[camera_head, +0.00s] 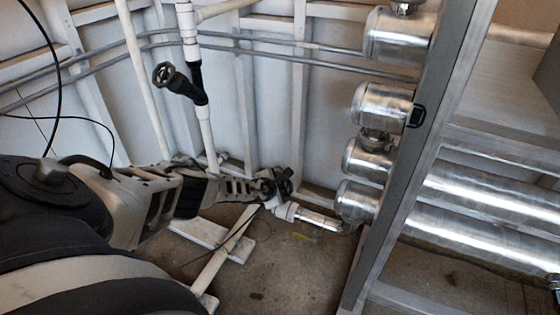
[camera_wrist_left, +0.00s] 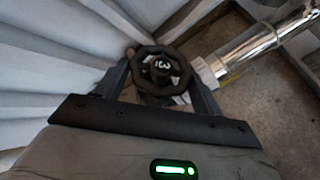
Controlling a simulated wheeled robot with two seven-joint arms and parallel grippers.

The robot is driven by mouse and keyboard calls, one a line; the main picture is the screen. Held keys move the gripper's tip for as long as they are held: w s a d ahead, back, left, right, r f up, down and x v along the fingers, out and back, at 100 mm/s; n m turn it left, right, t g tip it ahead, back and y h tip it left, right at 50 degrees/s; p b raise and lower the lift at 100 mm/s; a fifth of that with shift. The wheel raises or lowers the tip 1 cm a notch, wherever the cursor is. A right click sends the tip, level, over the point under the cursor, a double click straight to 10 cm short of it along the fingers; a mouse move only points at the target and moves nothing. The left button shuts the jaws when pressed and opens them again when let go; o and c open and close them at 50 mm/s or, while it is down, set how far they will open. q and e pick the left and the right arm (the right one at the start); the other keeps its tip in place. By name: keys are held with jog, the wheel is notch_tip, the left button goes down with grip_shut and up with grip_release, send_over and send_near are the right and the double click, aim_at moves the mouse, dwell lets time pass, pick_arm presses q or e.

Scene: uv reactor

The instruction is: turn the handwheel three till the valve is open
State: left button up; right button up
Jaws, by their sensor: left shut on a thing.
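The black handwheel (camera_wrist_left: 162,67) marked "3" shows in the left wrist view, its number turned on its side. It also shows in the head view (camera_head: 284,187), low on the piping near the floor, partly hidden by my gripper. My left gripper (camera_head: 262,187) reaches it from the left. In the left wrist view the two fingers of my left gripper (camera_wrist_left: 160,84) lie on either side of the wheel and are shut on it. My right gripper is not in view.
Another black handwheel (camera_head: 166,74) sits higher on a white and black vertical pipe. Shiny metal cylinders (camera_head: 382,108) and a grey metal post (camera_head: 420,150) stand to the right. White wall ribs are behind. A white pipe (camera_head: 228,256) runs low over the concrete floor (camera_head: 285,265).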

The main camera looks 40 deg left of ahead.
pick_arm(q)
jog(key=shift+d+n+y, duration=0.1)
jog(key=shift+n+y, duration=0.2)
